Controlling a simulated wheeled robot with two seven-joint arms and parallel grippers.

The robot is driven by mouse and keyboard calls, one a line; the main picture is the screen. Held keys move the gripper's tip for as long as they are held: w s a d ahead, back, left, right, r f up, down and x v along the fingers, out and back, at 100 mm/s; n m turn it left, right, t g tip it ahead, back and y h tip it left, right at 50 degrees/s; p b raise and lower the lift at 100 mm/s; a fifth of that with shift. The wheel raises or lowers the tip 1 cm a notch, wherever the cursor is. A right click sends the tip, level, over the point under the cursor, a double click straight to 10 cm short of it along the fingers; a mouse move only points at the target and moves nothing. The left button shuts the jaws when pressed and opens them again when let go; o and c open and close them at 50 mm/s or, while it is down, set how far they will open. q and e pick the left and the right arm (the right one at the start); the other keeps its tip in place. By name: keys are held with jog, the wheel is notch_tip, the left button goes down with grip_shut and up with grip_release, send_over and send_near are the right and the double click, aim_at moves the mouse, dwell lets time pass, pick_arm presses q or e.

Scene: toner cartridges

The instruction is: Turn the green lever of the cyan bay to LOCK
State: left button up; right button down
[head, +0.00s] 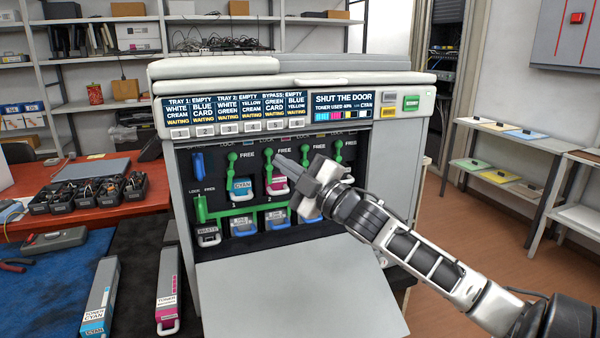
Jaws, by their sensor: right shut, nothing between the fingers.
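The printer's front door (290,295) is folded down and its bays show. The cyan bay, marked 1, holds a cyan-faced cartridge (240,188). Its green lever (232,164) stands roughly upright above the cartridge, left of a FREE label; the LOCK lettering is too small to read surely. My right gripper (279,159) is shut and empty. It reaches in from the right, in front of the magenta bay's upper area, to the right of the cyan lever. In this view it appears apart from that lever. My left gripper is out of view.
The magenta bay's lever (268,166) stands close to my right gripper, above a magenta cartridge (277,185). A green bar (240,212) runs below the bays. A cyan toner carton (100,298) and a magenta one (168,292) lie on the left. The screen reads "SHUT THE DOOR".

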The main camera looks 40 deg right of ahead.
jog(key=shift+s+d+r, duration=0.1)
jog(key=shift+s+d, duration=0.05)
jog(key=shift+s, duration=0.6)
jog(key=shift+s+d+r, duration=0.1)
jog(key=shift+s+d, duration=0.05)
jog(key=shift+s, duration=0.6)
jog(key=s+a+f+m+g, duration=0.2)
jog(key=a+f, duration=0.1)
jog(key=f, duration=0.5)
jog(key=s+a+f+m+g+h, duration=0.1)
jog(key=a+f+m, duration=0.1)
jog(key=f, duration=0.5)
jog(key=s+a+f+m+g, duration=0.2)
jog(key=a+f, duration=0.1)
jog(key=f, duration=0.5)
jog(key=s+a+f+m+g, duration=0.2)
jog(key=s+a+f, duration=0.4)
jog(key=a+f, duration=0.1)
jog(key=s+a+f+m+g+y, duration=0.1)
jog(key=s+a+f+m+g, duration=0.2)
jog(key=s+a+f, duration=0.3)
jog(key=a+f, duration=0.1)
jog(key=a, duration=0.3)
jog(key=shift+f, duration=0.4)
jog(key=c, duration=1.6)
grip_release()
jog(key=s+a, duration=0.1)
jog(key=a+g, duration=0.1)
jog(key=shift+s+a+f+m, duration=0.35)
jog(key=shift+s+f+m, duration=0.05)
